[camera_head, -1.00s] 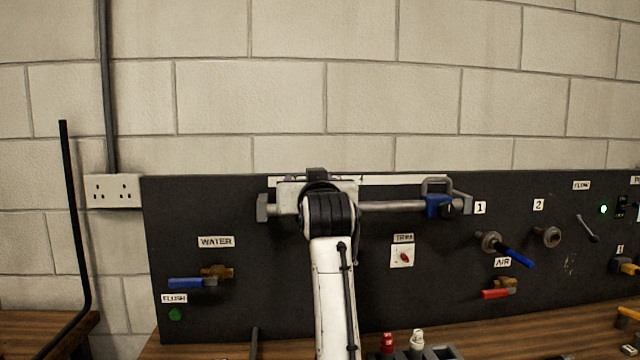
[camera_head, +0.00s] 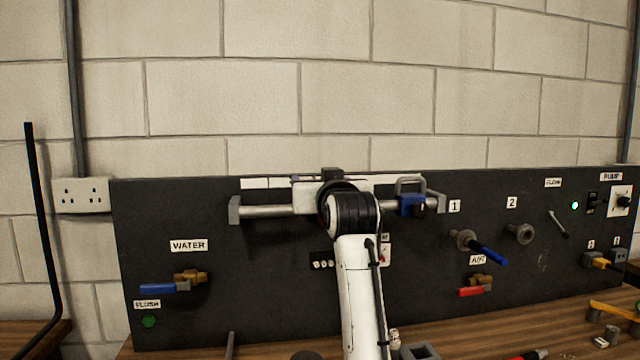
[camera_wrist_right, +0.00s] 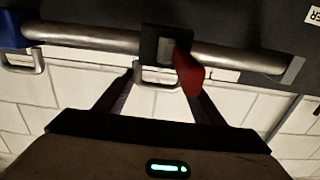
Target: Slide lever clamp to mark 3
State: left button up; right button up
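The lever clamp (camera_wrist_right: 150,46) shows in the right wrist view, which is upside down. It has a dark body around the silver rail (camera_wrist_right: 90,36), a red lever (camera_wrist_right: 188,74) and a grey loop handle. My right gripper (camera_wrist_right: 160,78) has one dark finger on each side of that handle and appears shut on it; the red lever partly hides one fingertip. In the head view my right arm hides the clamp, at about the middle of the rail (camera_head: 268,211). Blank white plates (camera_head: 255,184) run above the rail; no mark 3 is readable. My left gripper is not in view.
A blue clamp (camera_head: 408,206) with a loop handle sits at the rail's right end, near label 1 (camera_head: 454,206). Valves with blue levers (camera_head: 160,288) and a red lever (camera_head: 474,291) stick out of the black panel below. Wooden bench (camera_head: 520,335) in front.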

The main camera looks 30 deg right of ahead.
jog(key=shift+s, duration=0.1)
jog(key=shift+s, duration=0.25)
jog(key=b+v, duration=0.2)
jog(key=v, duration=0.7)
jog(key=shift+s+a, duration=0.2)
jog(key=shift+s, duration=0.1)
